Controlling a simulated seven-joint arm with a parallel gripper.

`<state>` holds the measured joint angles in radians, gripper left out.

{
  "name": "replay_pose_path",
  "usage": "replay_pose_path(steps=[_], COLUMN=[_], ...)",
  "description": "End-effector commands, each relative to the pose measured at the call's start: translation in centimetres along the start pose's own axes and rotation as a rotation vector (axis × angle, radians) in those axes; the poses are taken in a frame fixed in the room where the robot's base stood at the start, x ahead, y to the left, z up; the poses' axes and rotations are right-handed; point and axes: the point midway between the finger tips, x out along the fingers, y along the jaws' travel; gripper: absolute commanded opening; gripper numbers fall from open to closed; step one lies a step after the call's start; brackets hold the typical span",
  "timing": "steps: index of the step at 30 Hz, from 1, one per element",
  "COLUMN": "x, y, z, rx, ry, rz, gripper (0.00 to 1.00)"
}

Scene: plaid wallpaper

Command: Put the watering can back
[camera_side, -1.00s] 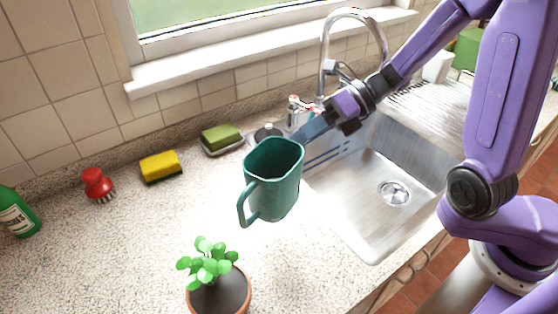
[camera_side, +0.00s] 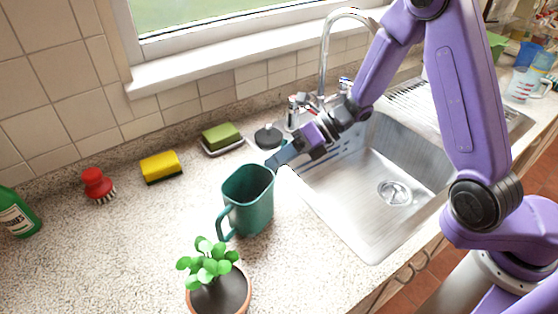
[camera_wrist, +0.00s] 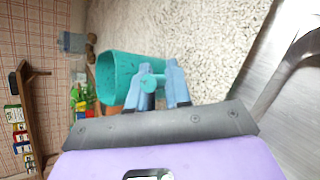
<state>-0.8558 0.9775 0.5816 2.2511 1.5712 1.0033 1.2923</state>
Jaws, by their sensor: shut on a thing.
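The teal watering can (camera_side: 258,214) is upright near the middle of the counter, left of the sink, with its open top up and its handle to the left. My gripper (camera_side: 277,164) is shut on its upper right side. In the wrist view the can (camera_wrist: 118,78) also shows at the fingers (camera_wrist: 164,85). I cannot tell whether its base touches the counter.
A potted plant (camera_side: 218,288) stands just in front of the can. Behind are a green sponge on a dish (camera_side: 221,137), a yellow sponge (camera_side: 161,166) and a red brush (camera_side: 98,184). The sink (camera_side: 375,210) lies right.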

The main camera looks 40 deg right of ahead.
Motion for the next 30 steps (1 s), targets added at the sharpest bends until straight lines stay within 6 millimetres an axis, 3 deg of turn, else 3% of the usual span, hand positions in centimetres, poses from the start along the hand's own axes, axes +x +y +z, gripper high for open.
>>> replay_pose_path(steps=[15, 16, 18, 30], x=[0.49, 0.51, 0.49, 0.25], y=[-0.62, -0.67, -0.64, -0.34], z=[-0.46, -0.50, -0.48, -0.23], rx=[0.001, 0.000, -0.001, -0.003], ry=[-0.001, 0.000, -0.001, -0.002], rz=[0.002, 0.001, 0.001, 0.000], gripper=[0.00, 0.22, 0.44, 0.44])
